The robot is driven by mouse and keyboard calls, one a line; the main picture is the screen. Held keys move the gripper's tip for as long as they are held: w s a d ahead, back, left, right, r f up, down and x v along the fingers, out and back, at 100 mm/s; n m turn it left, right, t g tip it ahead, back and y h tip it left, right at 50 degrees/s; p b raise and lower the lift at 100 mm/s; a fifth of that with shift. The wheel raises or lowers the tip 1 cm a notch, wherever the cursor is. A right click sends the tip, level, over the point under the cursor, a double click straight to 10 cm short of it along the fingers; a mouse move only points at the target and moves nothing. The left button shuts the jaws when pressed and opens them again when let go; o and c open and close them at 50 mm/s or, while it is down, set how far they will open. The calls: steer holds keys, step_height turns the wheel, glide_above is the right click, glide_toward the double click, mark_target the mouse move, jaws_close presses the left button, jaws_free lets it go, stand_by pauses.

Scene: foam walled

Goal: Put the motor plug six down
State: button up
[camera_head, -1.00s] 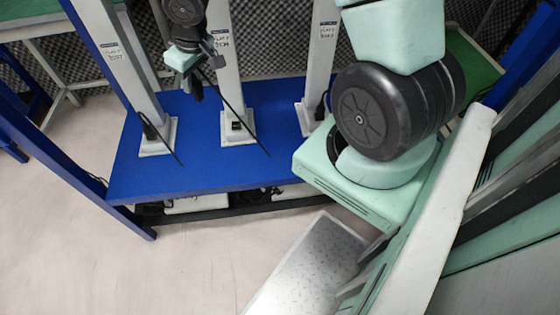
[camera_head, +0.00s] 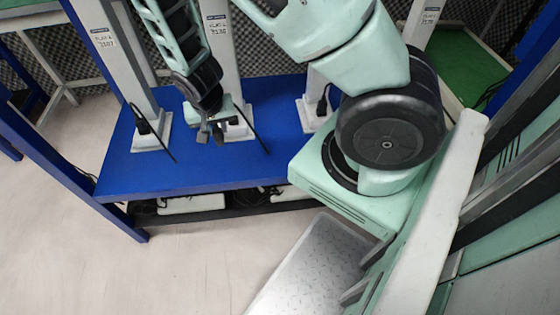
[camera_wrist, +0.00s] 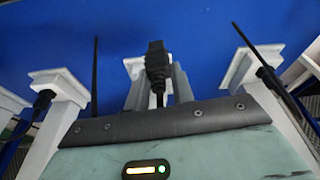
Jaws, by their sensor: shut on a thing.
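My gripper (camera_head: 217,132) hangs low over the blue tabletop in front of the middle column in the head view. In the wrist view a black motor plug (camera_wrist: 156,62) with a cable sits at the fingertips of my gripper (camera_wrist: 158,88), which is shut on it. The plug's blunt end points away from the wrist, over the blue surface. In the head view the fingers hide most of the plug, and I cannot tell whether it touches the tabletop.
The blue table (camera_head: 185,176) carries several pale columns on square bases. A black plug is at the left column (camera_head: 143,122) and another at the right column (camera_head: 324,100). Thin dark rods stand near the columns. The table's front strip is clear.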

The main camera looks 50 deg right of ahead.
steer(key=shift+d+f, duration=0.15)
steer(key=shift+f, duration=0.25)
step_height(320, 180, down, 10)
steer(key=b, duration=0.3)
steer(key=shift+r, duration=0.35)
steer(key=o, duration=1)
